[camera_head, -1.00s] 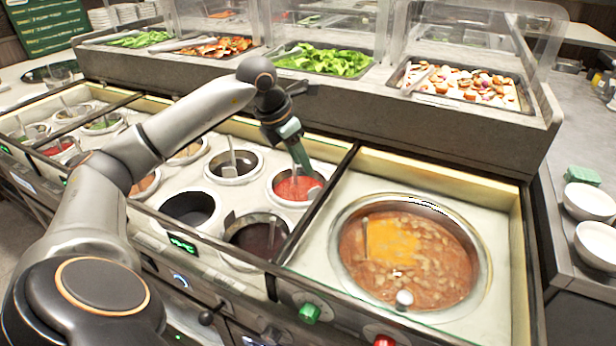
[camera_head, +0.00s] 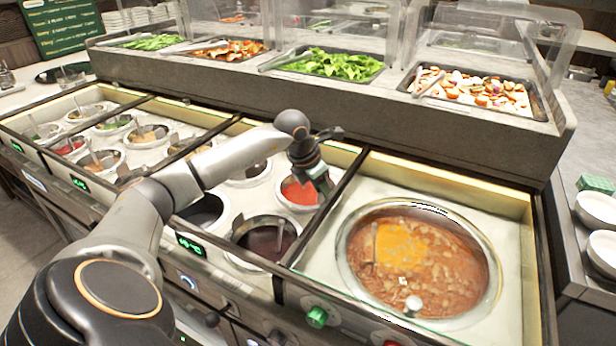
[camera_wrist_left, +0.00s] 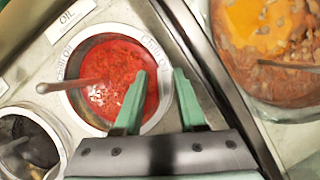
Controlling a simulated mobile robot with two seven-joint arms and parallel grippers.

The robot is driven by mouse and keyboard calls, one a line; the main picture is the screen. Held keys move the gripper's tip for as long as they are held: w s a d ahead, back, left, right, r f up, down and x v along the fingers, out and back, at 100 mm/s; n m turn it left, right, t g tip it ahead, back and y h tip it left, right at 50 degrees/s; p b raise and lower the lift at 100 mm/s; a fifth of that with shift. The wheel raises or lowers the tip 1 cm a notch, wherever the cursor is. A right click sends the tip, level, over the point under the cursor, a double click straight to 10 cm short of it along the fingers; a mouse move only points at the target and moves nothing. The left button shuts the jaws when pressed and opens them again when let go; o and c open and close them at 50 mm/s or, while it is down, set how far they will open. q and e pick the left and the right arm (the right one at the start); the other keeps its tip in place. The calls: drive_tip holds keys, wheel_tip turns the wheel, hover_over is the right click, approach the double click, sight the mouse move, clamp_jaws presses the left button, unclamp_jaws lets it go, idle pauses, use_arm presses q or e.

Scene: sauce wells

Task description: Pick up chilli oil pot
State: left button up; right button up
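The chilli oil pot (camera_head: 298,193) is a round white-rimmed pot of red oil, set in the counter's wells beside the divider. In the left wrist view the pot (camera_wrist_left: 107,85) shows "Chilli Oil" lettering on its rim and a spoon lying in it. My left gripper (camera_head: 320,190) is above the pot's right side in the head view. One finger overlaps the pot's right rim; contact cannot be told. My right gripper is not in view.
A dark sauce pot (camera_head: 266,238) stands in front, and a large soup pot (camera_head: 490,262) lies right of the dark divider (camera_head: 328,215). More sauce pots fill the wells to the left. A raised food counter (camera_head: 480,140) with glass guards stands behind.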

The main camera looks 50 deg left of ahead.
use_arm(q)
clamp_jaws()
idle(1.3)
drive_tip(key=shift+w+r, duration=0.1)
drive_tip(key=shift+r, duration=0.1)
